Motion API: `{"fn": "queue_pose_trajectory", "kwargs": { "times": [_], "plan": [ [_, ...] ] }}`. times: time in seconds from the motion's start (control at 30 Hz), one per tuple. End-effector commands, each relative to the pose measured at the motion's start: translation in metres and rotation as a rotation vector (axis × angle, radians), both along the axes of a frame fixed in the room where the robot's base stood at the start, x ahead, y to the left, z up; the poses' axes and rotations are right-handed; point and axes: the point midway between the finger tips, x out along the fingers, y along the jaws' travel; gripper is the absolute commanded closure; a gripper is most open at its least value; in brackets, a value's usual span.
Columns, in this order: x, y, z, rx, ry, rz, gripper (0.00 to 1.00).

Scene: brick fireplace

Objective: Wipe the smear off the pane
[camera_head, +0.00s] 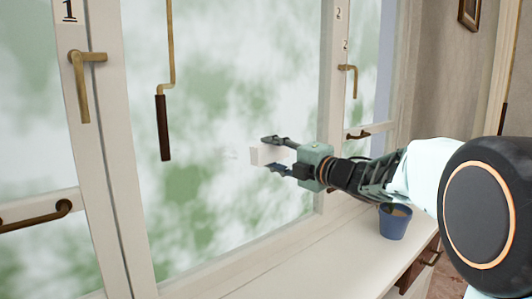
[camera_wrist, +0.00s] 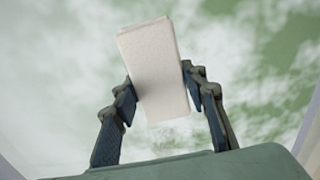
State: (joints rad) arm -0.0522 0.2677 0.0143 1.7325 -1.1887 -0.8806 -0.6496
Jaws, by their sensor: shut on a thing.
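The window pane (camera_head: 225,100) in the head view is large, with a white frame and a blurred green and white scene behind the glass. A faint whitish smear (camera_head: 229,154) shows on it, just left of my gripper. My gripper (camera_head: 270,154) is shut on a pale block-shaped pad (camera_head: 258,155). The pad is at or very near the pane; I cannot tell if it touches. In the wrist view the pad (camera_wrist: 155,75) sits slightly tilted between the two fingers (camera_wrist: 160,98), in front of the glass. The smear cannot be made out there.
A blue pot (camera_head: 394,222) stands on the white sill (camera_head: 330,255) below my arm. A brown-handled rod (camera_head: 163,125) hangs before the pane at left. Brass handles (camera_head: 84,80) (camera_head: 348,78) sit on the frames. The sill's left part is clear.

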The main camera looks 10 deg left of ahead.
Motion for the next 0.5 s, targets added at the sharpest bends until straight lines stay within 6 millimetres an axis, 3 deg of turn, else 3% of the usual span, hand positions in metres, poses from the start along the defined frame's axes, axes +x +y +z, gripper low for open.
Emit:
{"fn": "queue_pose_trajectory", "kwargs": {
  "times": [0.5],
  "plan": [
    [0.024, -0.021, 0.002, 0.002, 0.0, -0.002, 0.83]
  ]
}}
